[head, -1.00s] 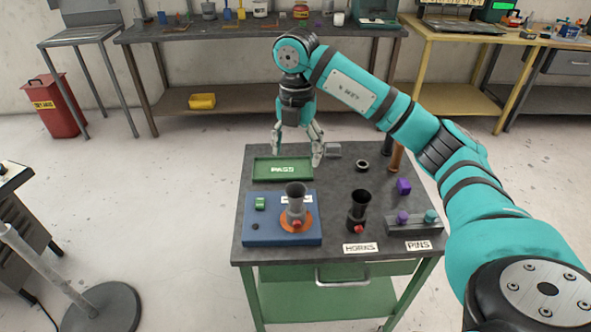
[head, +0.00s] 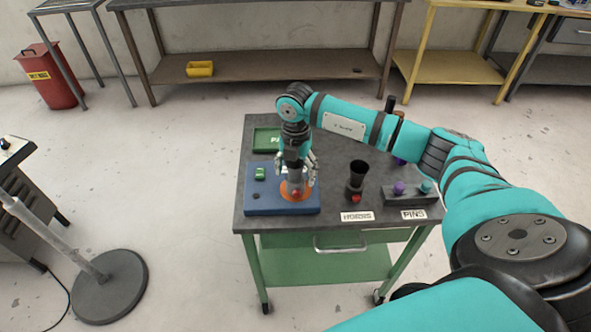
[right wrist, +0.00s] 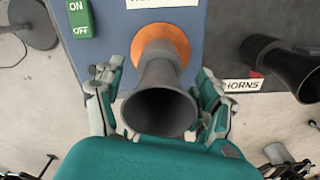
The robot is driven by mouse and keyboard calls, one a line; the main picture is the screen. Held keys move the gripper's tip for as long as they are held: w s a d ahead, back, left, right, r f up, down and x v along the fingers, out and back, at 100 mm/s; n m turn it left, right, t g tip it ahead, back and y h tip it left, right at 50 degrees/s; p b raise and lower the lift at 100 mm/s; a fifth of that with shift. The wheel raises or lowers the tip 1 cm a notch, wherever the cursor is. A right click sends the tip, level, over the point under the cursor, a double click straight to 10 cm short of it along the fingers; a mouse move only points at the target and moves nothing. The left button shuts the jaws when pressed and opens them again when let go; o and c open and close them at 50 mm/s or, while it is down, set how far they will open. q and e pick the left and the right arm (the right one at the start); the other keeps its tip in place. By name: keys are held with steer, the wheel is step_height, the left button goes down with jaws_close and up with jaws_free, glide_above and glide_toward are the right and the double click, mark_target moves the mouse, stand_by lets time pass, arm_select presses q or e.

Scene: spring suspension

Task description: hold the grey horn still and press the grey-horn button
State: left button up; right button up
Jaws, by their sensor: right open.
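The grey horn (right wrist: 160,95) stands upright on an orange disc (right wrist: 163,42) on the blue base (head: 262,207). In the head view the horn (head: 295,182) is partly hidden by my right gripper (head: 296,180). The gripper points down with its fingers on either side of the horn. It is open, and in the right wrist view the fingers (right wrist: 160,112) show gaps to the horn. A red button (head: 296,194) shows at the horn's front foot in the head view. My left gripper is not in view.
A black horn (head: 357,175) with a red button stands to the right, near the HORNS label (head: 357,216). A grey pin block (head: 410,196) is further right. A green tray (head: 266,140) lies behind the base. A green ON/OFF switch (right wrist: 80,18) is on the base.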

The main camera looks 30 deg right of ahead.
steer(key=shift+f, duration=0.25)
jaws_close()
stand_by(0.8)
stand_by(0.6)
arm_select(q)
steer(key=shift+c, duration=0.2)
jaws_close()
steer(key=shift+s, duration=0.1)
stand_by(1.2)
